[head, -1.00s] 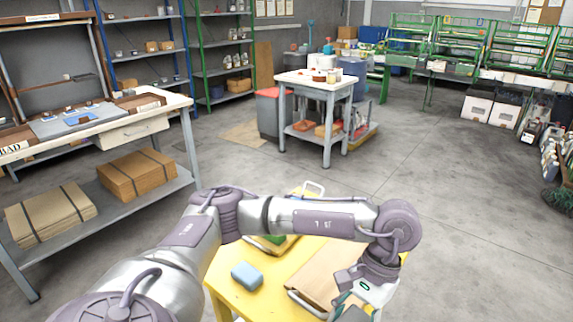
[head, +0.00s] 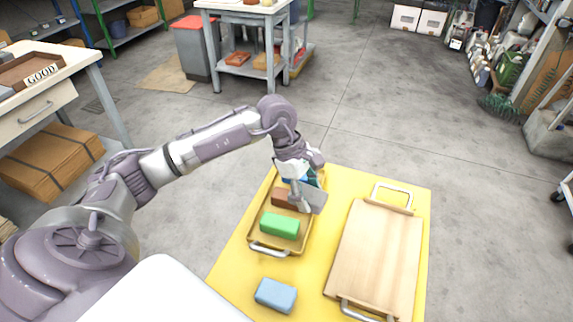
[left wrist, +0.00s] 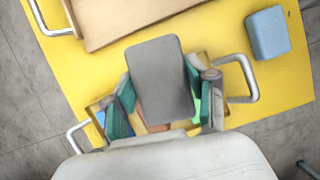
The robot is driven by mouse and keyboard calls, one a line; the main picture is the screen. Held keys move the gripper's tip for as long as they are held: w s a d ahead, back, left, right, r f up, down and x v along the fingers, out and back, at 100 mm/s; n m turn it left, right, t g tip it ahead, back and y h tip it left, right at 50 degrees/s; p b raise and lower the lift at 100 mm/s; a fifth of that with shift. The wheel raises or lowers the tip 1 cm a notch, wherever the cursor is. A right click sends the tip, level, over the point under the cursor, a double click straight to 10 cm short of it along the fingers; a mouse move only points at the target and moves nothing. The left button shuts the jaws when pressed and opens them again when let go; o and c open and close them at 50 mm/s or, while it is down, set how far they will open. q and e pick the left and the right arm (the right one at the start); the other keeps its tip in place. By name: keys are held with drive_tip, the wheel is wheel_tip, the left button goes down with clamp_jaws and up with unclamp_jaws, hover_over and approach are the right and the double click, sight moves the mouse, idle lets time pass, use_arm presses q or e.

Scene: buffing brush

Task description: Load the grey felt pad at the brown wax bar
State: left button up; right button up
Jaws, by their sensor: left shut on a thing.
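My left gripper (head: 298,190) is shut on the grey felt pad (head: 313,198). In the left wrist view the pad (left wrist: 160,75) is a flat grey plate between the teal fingers (left wrist: 162,100). The brown wax bar (head: 282,197) lies in a yellow tray (head: 259,232), left of the pad in the head view and partly hidden by the gripper. A strip of brown (left wrist: 150,128) shows below the pad in the left wrist view. Whether pad and bar touch, I cannot tell. My right gripper is not in view.
A green bar (head: 280,225) and a blue item, mostly hidden, share the tray. A light blue block (head: 276,295) sits on the yellow table (head: 232,274) in front. A wooden board (head: 376,255) with metal handles lies to the right. Grey floor (head: 465,220) is open beyond.

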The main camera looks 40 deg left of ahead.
use_arm(q)
drive_tip(key=w+a+n+t, duration=0.1)
drive_tip(key=a+n, duration=0.1)
drive_tip(key=n, duration=0.1)
drive_tip(key=w+a+n+t+y, duration=0.1)
drive_tip(key=a+n, duration=0.2)
drive_tip(key=w+a+n+t+y, duration=0.1)
drive_tip(key=w+a+n, duration=0.1)
drive_tip(key=n, duration=0.2)
drive_tip(key=shift+w+a+f, duration=0.1)
drive_tip(key=shift+a+f, duration=0.2)
drive_tip(key=shift+a, duration=0.05)
drive_tip(key=shift+w+a+n, duration=0.1)
drive_tip(key=shift+a+n, duration=0.1)
drive_tip(key=shift+n, duration=0.1)
drive_tip(key=shift+f+b, duration=0.4)
drive_tip(key=shift+f, duration=0.4)
wheel_tip(320, 180, down, 3)
drive_tip(key=shift+r+b, duration=0.15)
drive_tip(key=shift+b, duration=0.7)
drive_tip(key=shift+f+b, duration=0.45)
drive_tip(key=shift+f, duration=0.35)
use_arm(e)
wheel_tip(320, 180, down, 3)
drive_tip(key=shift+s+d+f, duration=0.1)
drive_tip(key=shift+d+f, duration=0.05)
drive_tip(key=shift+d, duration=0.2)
